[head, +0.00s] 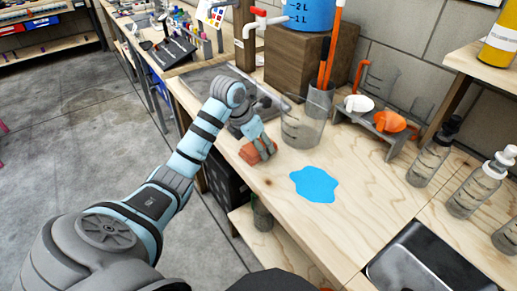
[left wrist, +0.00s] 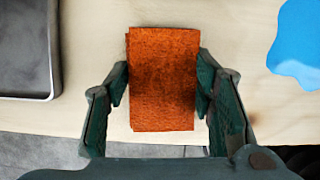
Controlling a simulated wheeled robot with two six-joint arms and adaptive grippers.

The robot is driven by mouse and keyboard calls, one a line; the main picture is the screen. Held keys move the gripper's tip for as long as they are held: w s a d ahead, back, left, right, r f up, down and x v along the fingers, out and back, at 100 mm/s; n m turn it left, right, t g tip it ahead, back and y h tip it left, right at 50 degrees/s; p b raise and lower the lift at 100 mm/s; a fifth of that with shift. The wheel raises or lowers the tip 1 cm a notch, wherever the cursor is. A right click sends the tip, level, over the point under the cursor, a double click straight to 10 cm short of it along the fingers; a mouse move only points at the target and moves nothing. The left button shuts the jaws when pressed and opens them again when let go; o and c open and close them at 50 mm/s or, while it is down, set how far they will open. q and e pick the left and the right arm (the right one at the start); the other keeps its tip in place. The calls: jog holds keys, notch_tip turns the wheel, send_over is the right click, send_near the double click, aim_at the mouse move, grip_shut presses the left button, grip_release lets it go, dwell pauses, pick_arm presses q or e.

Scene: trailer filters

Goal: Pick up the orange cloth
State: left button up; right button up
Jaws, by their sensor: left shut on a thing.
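The orange cloth (head: 258,151) is a folded rectangle near the front left edge of the wooden workbench (head: 290,222). In the left wrist view the cloth (left wrist: 163,78) lies between the two fingers of my left gripper (left wrist: 162,95). My left gripper (head: 258,140) reaches down from above in the head view and is shut on the cloth, with a finger at each side. I cannot tell whether the cloth is clear of the bench top. My right gripper is not in view.
A blue puddle-shaped patch (head: 314,184) lies right of the cloth. A clear beaker (head: 303,128) stands close behind it. A grey tray (head: 215,78) is at the back left. Bottles (head: 428,160) and a dark sink-like panel (head: 415,262) are to the right.

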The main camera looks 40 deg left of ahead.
pick_arm(q)
jog(key=shift+r, duration=0.1)
jog(key=shift+r, duration=0.35)
notch_tip(320, 180, up, 7)
jog(key=shift+r+p, duration=0.1)
jog(key=shift+p, duration=1.05)
notch_tip(320, 180, up, 12)
jog(key=p, duration=1.1)
jog(key=shift+r+p, duration=0.25)
jog(key=shift+p, duration=0.05)
jog(key=o, duration=0.5)
jog(key=c, duration=0.4)
